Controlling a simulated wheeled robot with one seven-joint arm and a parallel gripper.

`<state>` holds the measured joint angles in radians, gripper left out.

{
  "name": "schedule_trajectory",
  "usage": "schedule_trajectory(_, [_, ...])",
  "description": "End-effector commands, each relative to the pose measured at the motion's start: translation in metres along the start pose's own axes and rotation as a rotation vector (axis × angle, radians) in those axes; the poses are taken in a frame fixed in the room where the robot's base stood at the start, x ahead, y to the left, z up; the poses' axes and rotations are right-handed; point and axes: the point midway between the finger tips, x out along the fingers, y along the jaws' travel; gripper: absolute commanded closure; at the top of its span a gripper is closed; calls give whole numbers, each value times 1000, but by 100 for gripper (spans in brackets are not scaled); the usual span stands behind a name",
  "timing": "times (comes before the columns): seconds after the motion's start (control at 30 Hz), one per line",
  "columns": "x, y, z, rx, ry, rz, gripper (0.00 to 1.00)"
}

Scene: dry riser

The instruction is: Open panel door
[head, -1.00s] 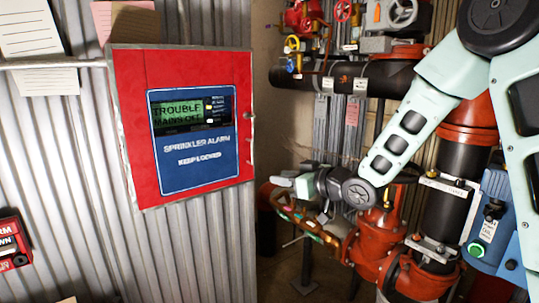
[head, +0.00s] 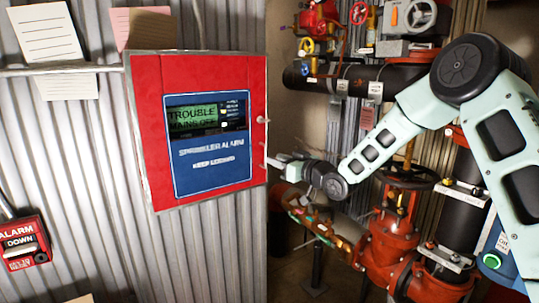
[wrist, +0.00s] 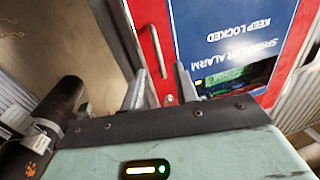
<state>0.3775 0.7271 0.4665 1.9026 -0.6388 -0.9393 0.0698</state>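The red alarm panel door (head: 148,120) is closed on the corrugated wall, with a blue label and a green display reading TROUBLE MAINS OFF. In the wrist view the door (wrist: 190,20) appears upside down, with a slim grey handle (wrist: 156,50) along its edge. My gripper (head: 270,160) is beside the door's right edge, close to the handle side. In the wrist view my gripper (wrist: 160,80) has its fingers apart. The handle shows between and beyond the fingertips; I cannot tell whether they touch it.
A black pipe (head: 345,75) runs above. A red alarm box (head: 25,243) and paper notes (head: 45,35) are on the wall at left.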

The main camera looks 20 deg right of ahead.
Motion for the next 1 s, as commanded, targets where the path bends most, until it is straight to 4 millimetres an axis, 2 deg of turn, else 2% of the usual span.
schedule_trajectory(0.1, [21, -1, -1, 0, 0, -1, 70])
schedule_trajectory(0.3, [40, 0, 0, -1, -1, 0, 70])
schedule_trajectory(0.67, [43, 0, 0, -1, -2, 0, 70])
schedule_trajectory(0.77, [43, 0, 0, -1, -1, 0, 98])
schedule_trajectory(1.0, [43, -1, 1, -1, -1, 1, 100])
